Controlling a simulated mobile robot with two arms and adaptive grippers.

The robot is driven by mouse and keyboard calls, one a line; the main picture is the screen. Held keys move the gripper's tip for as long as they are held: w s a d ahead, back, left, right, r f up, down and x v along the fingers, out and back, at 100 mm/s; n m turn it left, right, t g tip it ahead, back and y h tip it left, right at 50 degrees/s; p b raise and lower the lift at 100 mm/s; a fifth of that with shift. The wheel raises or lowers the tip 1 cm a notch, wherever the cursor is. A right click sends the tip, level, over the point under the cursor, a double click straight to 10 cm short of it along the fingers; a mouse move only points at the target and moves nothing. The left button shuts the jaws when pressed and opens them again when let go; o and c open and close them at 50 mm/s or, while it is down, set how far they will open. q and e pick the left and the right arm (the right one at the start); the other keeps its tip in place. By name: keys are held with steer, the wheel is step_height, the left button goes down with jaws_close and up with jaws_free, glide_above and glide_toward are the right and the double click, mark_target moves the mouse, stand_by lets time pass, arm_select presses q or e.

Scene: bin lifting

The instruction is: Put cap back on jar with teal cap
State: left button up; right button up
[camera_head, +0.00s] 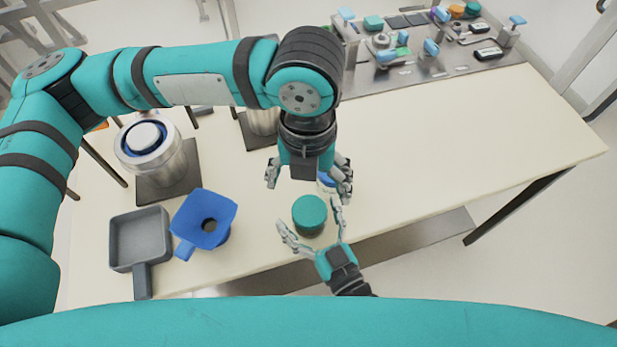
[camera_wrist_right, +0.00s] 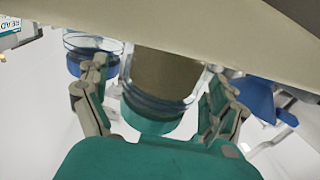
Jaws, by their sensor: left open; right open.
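The jar with the teal cap (camera_head: 309,213) stands near the front edge of the table. In the right wrist view, which looks upside down, its clear body holds brown contents (camera_wrist_right: 163,75) and the teal cap (camera_wrist_right: 150,122) sits at its top end. I cannot tell whether it is screwed down. My right gripper (camera_head: 309,214) is open, with fingers on both sides of this jar; contact is unclear. My left gripper (camera_head: 309,190) is open just behind it, above a second jar (camera_head: 326,182) with blue and white parts, mostly hidden by the gripper.
A blue funnel (camera_head: 204,219) and a grey square pan (camera_head: 140,240) lie to the left. A metal vessel on a dark base (camera_head: 168,185) stands behind them. A metal tray (camera_head: 440,62) with small items is at the back right. The right part of the table (camera_head: 480,135) is clear.

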steer(key=v, duration=1.2)
stand_by(0.4)
